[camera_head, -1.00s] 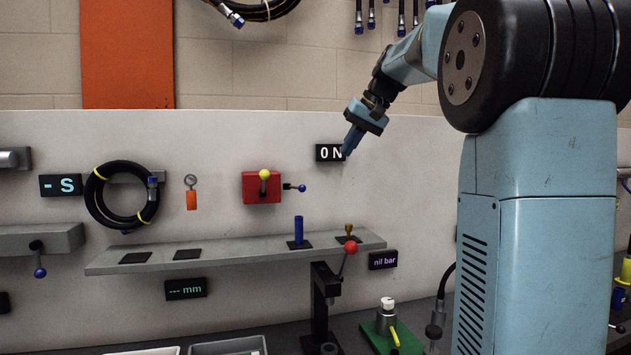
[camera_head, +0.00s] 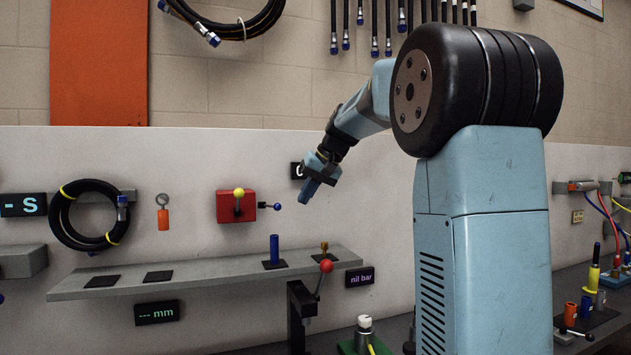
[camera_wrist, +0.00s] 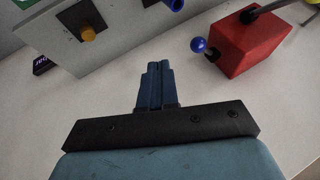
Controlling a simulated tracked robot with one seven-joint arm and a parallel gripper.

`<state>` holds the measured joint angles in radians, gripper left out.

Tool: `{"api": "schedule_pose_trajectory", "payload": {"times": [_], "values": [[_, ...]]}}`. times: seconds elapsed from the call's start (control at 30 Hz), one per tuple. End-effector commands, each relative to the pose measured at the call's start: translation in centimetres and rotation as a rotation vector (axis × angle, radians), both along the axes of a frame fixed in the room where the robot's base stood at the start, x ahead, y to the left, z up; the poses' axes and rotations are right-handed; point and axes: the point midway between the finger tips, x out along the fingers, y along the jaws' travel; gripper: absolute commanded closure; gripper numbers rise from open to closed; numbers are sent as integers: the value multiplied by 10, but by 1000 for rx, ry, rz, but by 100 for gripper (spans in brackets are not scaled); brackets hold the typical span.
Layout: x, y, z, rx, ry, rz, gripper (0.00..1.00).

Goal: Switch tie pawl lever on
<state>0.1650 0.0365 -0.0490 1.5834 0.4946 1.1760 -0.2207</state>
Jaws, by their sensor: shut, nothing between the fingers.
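A red box (camera_head: 228,207) is mounted on the white wall panel. It carries a yellow-knobbed lever (camera_head: 239,193) on its front and a small blue-knobbed lever (camera_head: 277,206) sticking out to its right. Which of these is the tie pawl lever, I cannot tell from any label. My gripper (camera_head: 305,201) is shut and empty, pointing down and left, just right of the blue knob and apart from it. In the wrist view my closed fingers (camera_wrist: 155,68) point at the panel, with the blue knob (camera_wrist: 198,45) and red box (camera_wrist: 251,43) to their right.
Below runs a grey shelf (camera_head: 215,275) with a blue cylinder (camera_head: 274,249) and a brass fitting (camera_head: 324,247). A red-knobbed lever (camera_head: 326,265) rises in front of it. A coiled black hose (camera_head: 62,220) hangs at left. A dark display (camera_head: 297,171) is partly behind my gripper.

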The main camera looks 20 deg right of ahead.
Motion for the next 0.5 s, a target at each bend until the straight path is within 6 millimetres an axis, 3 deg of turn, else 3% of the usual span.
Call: {"api": "schedule_pose_trajectory", "payload": {"times": [0.2,0.5], "values": [[6,28,-8,0,0,2,100],[9,41,-10,0,0,2,100]]}}
